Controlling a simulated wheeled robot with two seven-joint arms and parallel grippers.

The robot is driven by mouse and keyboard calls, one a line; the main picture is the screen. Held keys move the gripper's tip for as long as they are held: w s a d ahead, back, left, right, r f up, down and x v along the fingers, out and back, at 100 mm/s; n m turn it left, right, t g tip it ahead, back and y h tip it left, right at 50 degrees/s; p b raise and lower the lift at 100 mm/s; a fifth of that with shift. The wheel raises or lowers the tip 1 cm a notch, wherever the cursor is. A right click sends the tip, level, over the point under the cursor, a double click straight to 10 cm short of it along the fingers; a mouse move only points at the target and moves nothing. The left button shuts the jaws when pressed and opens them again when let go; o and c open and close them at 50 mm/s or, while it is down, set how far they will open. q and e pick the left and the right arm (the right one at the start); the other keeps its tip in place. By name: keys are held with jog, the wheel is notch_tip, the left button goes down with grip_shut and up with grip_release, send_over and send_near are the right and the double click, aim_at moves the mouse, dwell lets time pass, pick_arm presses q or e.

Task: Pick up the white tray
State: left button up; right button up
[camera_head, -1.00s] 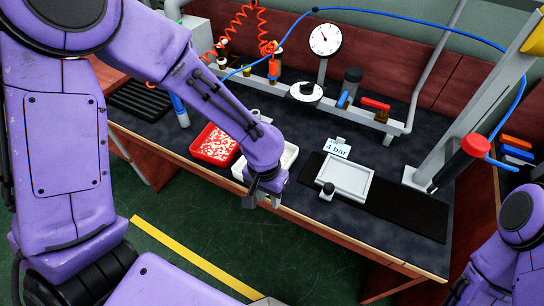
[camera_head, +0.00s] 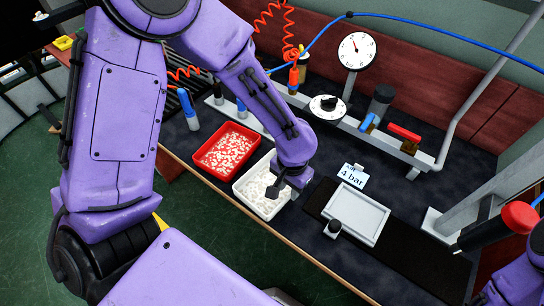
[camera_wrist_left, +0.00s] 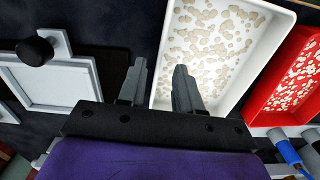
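The white tray (camera_head: 236,188) holds many small pale pieces and sits on the dark bench top, just right of the red tray. In the left wrist view the white tray (camera_wrist_left: 268,62) fills the upper middle. My left gripper (camera_head: 281,192) points down at the right side of the white tray. In the left wrist view the left gripper (camera_wrist_left: 159,72) is open, with the tray's near side wall lying between its two fingers in the picture. I cannot tell whether the fingers touch the wall. My right gripper is out of view; part of a purple arm shows at the lower right.
The red tray (camera_head: 226,150) with pale pieces is close on the left. A light square frame (camera_head: 356,213) with a black knob stands on the right, before a "4 bar" card (camera_head: 352,175). A dial gauge (camera_head: 357,51) and a fixture rail are behind.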

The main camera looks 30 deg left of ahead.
pick_arm(q)
jog(key=f, duration=0.4)
jog(key=shift+w+d+f, duration=0.1)
jog(key=shift+w+f, duration=0.25)
grip_shut()
jog(key=shift+r, duration=0.2)
